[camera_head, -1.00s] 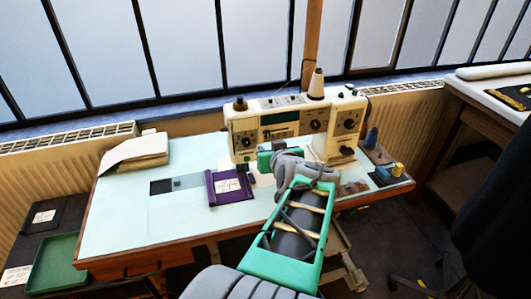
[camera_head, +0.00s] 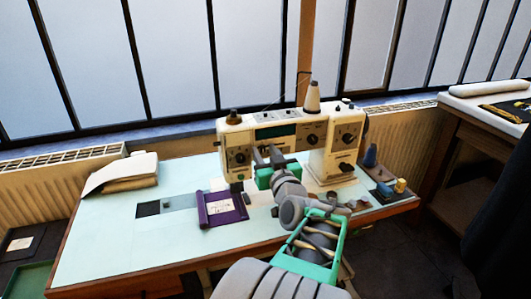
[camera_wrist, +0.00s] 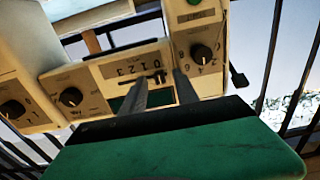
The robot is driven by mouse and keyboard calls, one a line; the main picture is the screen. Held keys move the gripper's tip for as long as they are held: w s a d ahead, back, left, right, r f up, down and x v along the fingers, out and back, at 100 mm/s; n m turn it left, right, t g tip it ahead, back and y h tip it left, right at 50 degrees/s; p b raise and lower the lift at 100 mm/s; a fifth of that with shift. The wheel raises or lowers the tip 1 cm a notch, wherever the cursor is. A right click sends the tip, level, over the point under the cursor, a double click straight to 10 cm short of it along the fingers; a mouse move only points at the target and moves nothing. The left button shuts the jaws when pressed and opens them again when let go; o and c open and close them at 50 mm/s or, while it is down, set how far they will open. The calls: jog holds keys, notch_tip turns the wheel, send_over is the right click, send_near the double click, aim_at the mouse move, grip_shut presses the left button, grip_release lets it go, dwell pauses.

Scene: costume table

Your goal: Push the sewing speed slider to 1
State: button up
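The cream sewing machine (camera_head: 332,160) stands upright at the back of the table. In the wrist view its front panel (camera_wrist: 105,70) carries a row of marks reading 0, 1, 2, 3 and a dark slider (camera_wrist: 158,77) near the right end of that row. My gripper (camera_wrist: 160,74) is open, with its two fingers apart and the slider showing between the tips. I cannot tell whether either finger touches it. In the head view my gripper (camera_head: 266,153) is at the machine's front, where the slider is too small to make out.
Dials (camera_wrist: 70,97) sit left of the slider panel, and another dial (camera_wrist: 201,54) is on its right. A purple item (camera_head: 222,208) lies left of my arm. A cloth stack (camera_head: 122,172) is at the back left. The front left tabletop is clear.

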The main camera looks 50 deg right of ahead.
grip_shut()
dwell(0.3)
dwell(1.1)
